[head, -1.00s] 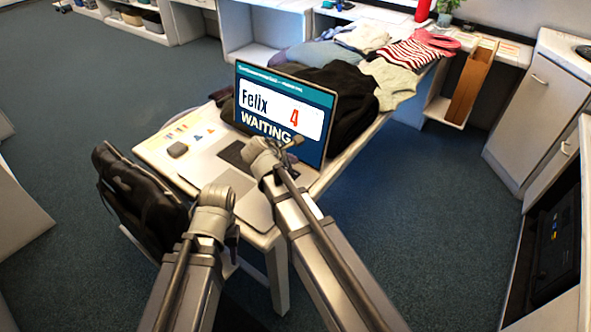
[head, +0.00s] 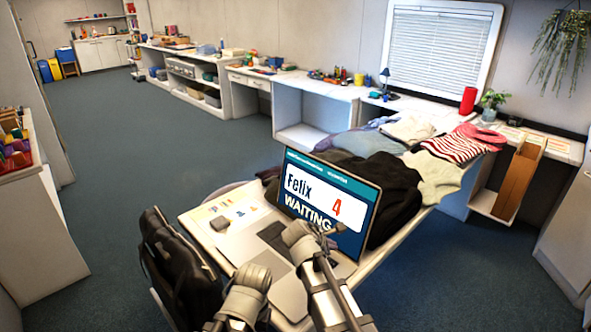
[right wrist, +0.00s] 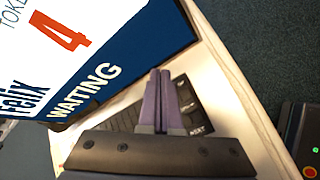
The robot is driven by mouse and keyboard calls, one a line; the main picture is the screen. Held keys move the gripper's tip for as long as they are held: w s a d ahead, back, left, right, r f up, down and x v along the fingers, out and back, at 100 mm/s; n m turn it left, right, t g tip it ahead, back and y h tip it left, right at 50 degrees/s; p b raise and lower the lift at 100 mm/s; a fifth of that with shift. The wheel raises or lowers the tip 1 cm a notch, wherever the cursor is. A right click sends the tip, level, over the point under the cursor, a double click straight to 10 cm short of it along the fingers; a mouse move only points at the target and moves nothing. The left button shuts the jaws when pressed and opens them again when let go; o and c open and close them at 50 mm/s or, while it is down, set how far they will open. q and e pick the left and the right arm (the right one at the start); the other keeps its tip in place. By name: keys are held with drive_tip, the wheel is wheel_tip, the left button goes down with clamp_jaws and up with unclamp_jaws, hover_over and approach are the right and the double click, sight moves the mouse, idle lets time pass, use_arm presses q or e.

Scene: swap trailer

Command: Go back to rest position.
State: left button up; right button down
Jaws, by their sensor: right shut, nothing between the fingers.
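An open laptop stands on the white table, its screen (head: 325,203) reading "Felix", "4" and "WAITING". The screen also fills the upper left of the right wrist view (right wrist: 100,60). My right gripper (head: 338,230) is in front of the screen, above the keyboard side. In the right wrist view my right gripper (right wrist: 158,75) has its two fingers together with nothing between them, over dark keys, one marked "NEXT" (right wrist: 200,130). My left arm's wrist shows at the bottom of the head view, left of the right arm; its fingers cannot be made out.
The white table (head: 195,222) carries a pile of clothes (head: 400,180) behind the laptop. A long counter (head: 400,105) runs along the back wall. Open blue floor (head: 165,150) lies to the left.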

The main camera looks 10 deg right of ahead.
drive_tip(key=s+a+m+g+y+p, duration=0.1)
drive_tip(key=s+a+m, duration=0.1)
drive_tip(key=s, duration=0.2)
drive_tip(key=s+a+m+g+p, duration=0.1)
drive_tip(key=s+a+m+p, duration=0.1)
drive_tip(key=s+m, duration=0.1)
drive_tip(key=s+a+m+g+y+p, duration=0.1)
drive_tip(key=s+a+m+p, duration=0.1)
drive_tip(key=s, duration=0.3)
drive_tip(key=shift+s+a+r+m+y, duration=0.2)
drive_tip(key=shift+s+r+m+y, duration=0.05)
drive_tip(key=shift+r+m+y, duration=0.1)
use_arm(q)
wheel_tip(320, 180, up, 8)
drive_tip(key=p, duration=0.3)
use_arm(e)
drive_tip(key=s+a+m+g+y, duration=0.1)
drive_tip(key=s+a+m, duration=0.1)
drive_tip(key=s, duration=0.3)
drive_tip(key=s+a+r+m+g+y, duration=0.1)
drive_tip(key=s+a+m+g, duration=0.1)
drive_tip(key=s, duration=0.4)
drive_tip(key=shift+a+m, duration=0.85)
drive_tip(key=shift+m, duration=0.2)
use_arm(q)
drive_tip(key=shift+r, duration=0.15)
use_arm(e)
drive_tip(key=shift+w+d+r+y, duration=0.1)
drive_tip(key=shift+w+y, duration=0.05)
drive_tip(key=shift+y, duration=0.1)
